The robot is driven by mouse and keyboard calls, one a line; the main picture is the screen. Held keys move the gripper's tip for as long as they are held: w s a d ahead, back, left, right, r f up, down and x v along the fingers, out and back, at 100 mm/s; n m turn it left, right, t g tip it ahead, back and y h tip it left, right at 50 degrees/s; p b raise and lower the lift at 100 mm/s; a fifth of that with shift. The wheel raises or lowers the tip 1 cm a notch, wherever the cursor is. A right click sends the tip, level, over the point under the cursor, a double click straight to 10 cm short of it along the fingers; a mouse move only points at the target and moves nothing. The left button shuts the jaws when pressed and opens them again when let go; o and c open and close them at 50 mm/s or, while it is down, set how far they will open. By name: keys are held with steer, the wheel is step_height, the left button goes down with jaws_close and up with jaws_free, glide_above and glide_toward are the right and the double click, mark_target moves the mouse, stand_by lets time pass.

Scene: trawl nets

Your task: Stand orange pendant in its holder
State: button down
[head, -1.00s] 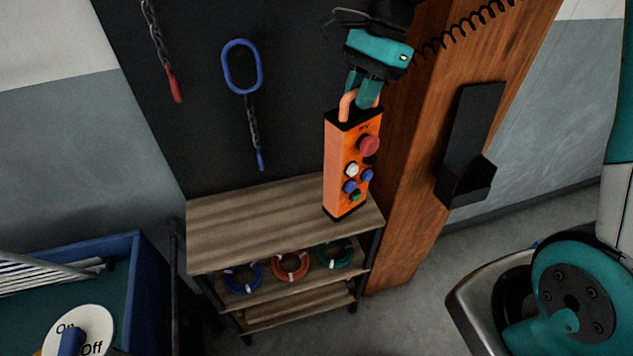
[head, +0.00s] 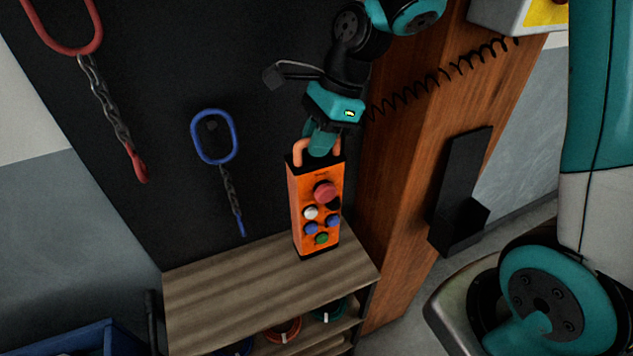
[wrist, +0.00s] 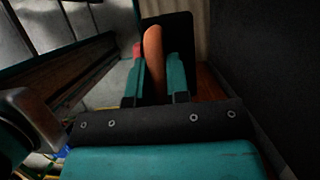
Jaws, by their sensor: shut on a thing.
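The orange pendant (head: 303,208) hangs upright from my gripper (head: 319,150) in the head view. Its front shows a red button and several smaller white, blue and green ones. My gripper is shut on the pendant's orange loop handle, which also shows between the fingers (wrist: 155,75) in the wrist view. The pendant is in front of the dark board, at the back of the wooden shelf top; a gap below it is hard to judge. The black holder (head: 462,205) is on the right side of the wooden post, with a tall back plate and a pocket at its base. It looks empty.
The wooden post (head: 400,180) stands between pendant and holder. A coiled cable (head: 440,80) runs from near my gripper to a box at upper right. A shelf (head: 250,285) holds coloured rings below. Blue (head: 213,137) and red slings hang on the board.

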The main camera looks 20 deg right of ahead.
mark_target(318, 182)
step_height(318, 182, down, 10)
steer(key=shift+r+p, duration=0.2)
steer(key=shift+p, duration=0.5)
steer(key=shift+f, duration=0.15)
steer(key=c, duration=1.1)
jaws_free()
